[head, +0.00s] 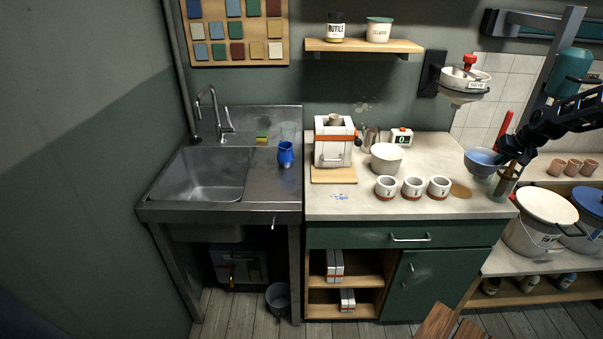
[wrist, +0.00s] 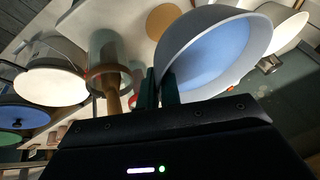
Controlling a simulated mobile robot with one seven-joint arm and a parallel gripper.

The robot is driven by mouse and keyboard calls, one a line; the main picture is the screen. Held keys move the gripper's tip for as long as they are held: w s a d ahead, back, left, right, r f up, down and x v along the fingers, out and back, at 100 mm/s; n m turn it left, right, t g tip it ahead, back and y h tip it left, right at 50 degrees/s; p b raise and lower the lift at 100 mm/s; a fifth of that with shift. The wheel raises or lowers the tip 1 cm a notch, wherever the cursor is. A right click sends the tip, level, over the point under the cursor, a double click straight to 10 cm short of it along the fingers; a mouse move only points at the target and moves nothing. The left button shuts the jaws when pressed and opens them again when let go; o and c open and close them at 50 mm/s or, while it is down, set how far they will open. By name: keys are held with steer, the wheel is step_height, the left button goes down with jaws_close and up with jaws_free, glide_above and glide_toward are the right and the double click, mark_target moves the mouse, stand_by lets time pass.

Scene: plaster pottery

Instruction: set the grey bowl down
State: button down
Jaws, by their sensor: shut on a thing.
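The grey bowl (head: 480,165), blue inside, is at the right end of the pale worktop (head: 330,207) in the head view. My gripper (head: 505,154) reaches in from the right and is shut on the bowl's rim. In the wrist view the fingers (wrist: 161,87) pinch the near wall of the bowl (wrist: 207,32), which looks tilted in this picture. The bowl's underside is hidden, and I cannot tell whether it touches the worktop.
A jar of tools (head: 506,186) stands close beside the bowl at the right edge. A round cork mat (head: 460,191) lies bare in front of it. Three white cups (head: 413,188) and a white bowl (head: 386,158) stand to the left. Lidded buckets (head: 541,235) stand right.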

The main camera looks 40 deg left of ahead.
steer(key=d+f+m, duration=0.1)
steer(key=d+f, duration=0.8)
steer(key=d, duration=0.4)
steer(key=d+f+m+t+h, duration=0.1)
steer(key=d+f+m, duration=0.1)
steer(key=d+f, duration=0.7)
steer(key=d+f+m, duration=0.2)
steer(key=d+f, duration=0.8)
steer(key=d, duration=0.6)
steer(key=shift+s+d+t, duration=0.3)
steer(key=shift+s+d, duration=0.05)
steer(key=shift+d+f+m+h, duration=0.25)
steer(key=shift+m+h, duration=0.05)
